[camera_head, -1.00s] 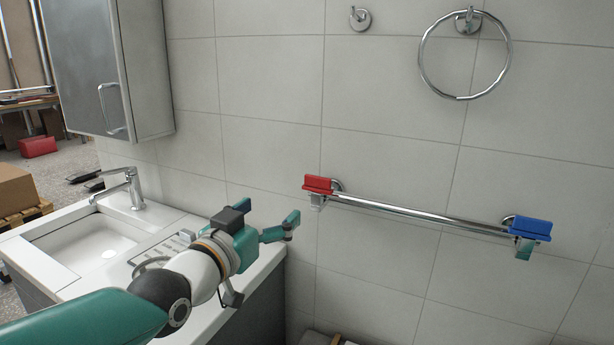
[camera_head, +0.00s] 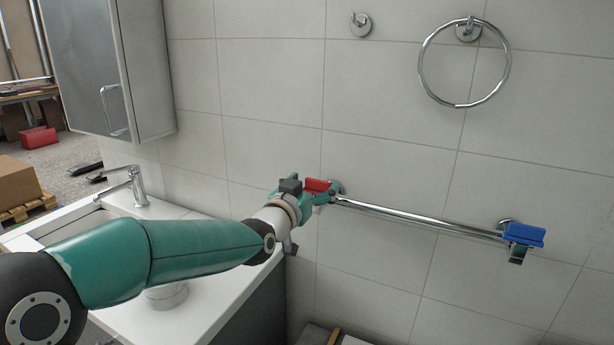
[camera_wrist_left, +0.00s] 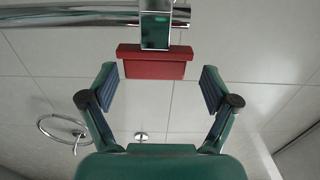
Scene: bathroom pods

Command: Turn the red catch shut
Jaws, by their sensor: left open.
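The red catch (camera_head: 316,185) sits at the left end of the chrome towel bar (camera_head: 420,216) on the tiled wall. In the left wrist view the red catch (camera_wrist_left: 155,64) shows as a wide red block with a chrome bracket. My left gripper (camera_head: 318,193) is at the catch and partly hides it. In the left wrist view my left gripper (camera_wrist_left: 160,76) is open, with one blue-padded finger on each side of the catch and visible gaps between. The blue catch (camera_head: 524,234) is at the bar's right end. My right gripper does not show.
A washbasin counter (camera_head: 232,272) stands below my left arm, with a chrome tap (camera_head: 130,185). A mirrored cabinet (camera_head: 110,70) hangs above it. A towel ring (camera_head: 422,66) and a hook (camera_head: 360,24) are on the wall higher up. The wall around the bar is clear.

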